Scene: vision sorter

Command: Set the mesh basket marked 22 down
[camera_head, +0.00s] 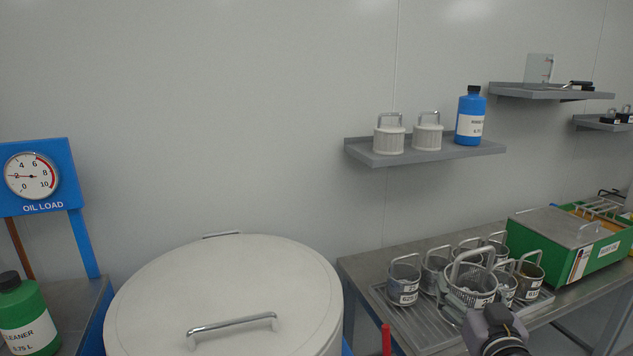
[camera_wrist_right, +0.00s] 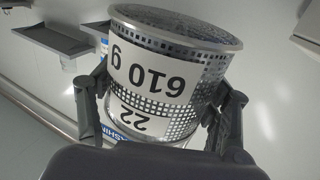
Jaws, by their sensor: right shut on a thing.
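The mesh basket marked 22 (camera_head: 470,283) is a silver perforated cylinder with a raised wire handle, roughly upright in the head view. In the right wrist view the basket (camera_wrist_right: 165,75) shows upside down, with a white label reading 610 g and 22. My right gripper (camera_head: 480,312) is shut around its sides, one finger on each side in the right wrist view (camera_wrist_right: 160,98). The basket is in front of several other baskets over the grey ribbed tray (camera_head: 421,330). Whether its bottom touches anything is hidden. My left gripper is not in view.
Several labelled mesh baskets, one at the left (camera_head: 403,285), stand close together on the tray. A green machine with a grey lid (camera_head: 560,225) stands right of them. A large round white lidded drum (camera_head: 220,290) is at left. The tray's front left is bare.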

